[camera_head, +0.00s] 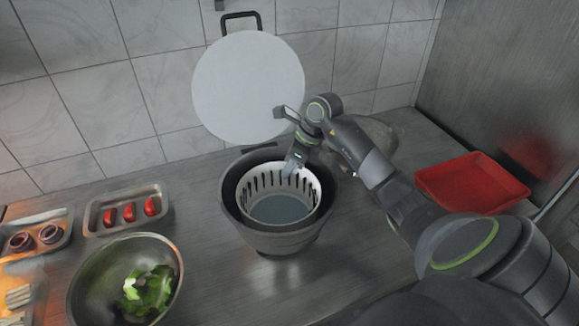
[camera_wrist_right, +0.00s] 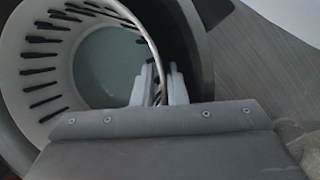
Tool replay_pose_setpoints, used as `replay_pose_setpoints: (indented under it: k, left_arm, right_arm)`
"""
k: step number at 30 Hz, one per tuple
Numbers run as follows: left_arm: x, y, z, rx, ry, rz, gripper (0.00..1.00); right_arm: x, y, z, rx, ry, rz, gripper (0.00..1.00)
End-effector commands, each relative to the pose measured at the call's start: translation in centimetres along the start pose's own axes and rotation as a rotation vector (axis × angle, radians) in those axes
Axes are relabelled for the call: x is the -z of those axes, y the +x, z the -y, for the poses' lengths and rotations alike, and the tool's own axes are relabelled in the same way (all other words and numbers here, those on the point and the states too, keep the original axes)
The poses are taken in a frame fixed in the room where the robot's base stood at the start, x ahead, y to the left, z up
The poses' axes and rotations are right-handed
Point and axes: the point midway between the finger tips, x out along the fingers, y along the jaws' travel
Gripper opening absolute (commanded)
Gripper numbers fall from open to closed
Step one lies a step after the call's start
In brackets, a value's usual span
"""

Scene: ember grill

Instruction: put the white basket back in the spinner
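The white slotted basket (camera_head: 306,209) sits inside the dark grey spinner bowl (camera_head: 281,243), slightly tilted, with its rim near the bowl's rim. The spinner's round white lid (camera_head: 248,86) stands raised behind the bowl. My right gripper (camera_head: 291,172) is at the basket's far right rim. In the right wrist view, its two fingers (camera_wrist_right: 158,84) are closed around the rim of the white basket (camera_wrist_right: 40,62), inside the dark bowl (camera_wrist_right: 190,45). Whether the basket rests fully on the bowl's bottom cannot be seen. My left gripper is not in view.
A steel bowl with green leaves (camera_head: 148,288) stands at the front left. Trays with red pieces (camera_head: 128,212) and onion rings (camera_head: 36,238) lie behind it. A red tray (camera_head: 471,183) lies at the right. A tiled wall closes the back.

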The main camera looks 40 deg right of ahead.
Motion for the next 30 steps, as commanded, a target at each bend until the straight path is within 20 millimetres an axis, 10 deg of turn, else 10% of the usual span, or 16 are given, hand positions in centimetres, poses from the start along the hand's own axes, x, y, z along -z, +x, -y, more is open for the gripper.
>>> replay_pose_setpoints:
  k: [30]
  left_arm:
    - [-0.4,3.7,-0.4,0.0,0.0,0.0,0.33]
  right_arm:
    - [-0.1,-12.2,0.0,0.001,0.0,0.0,0.12]
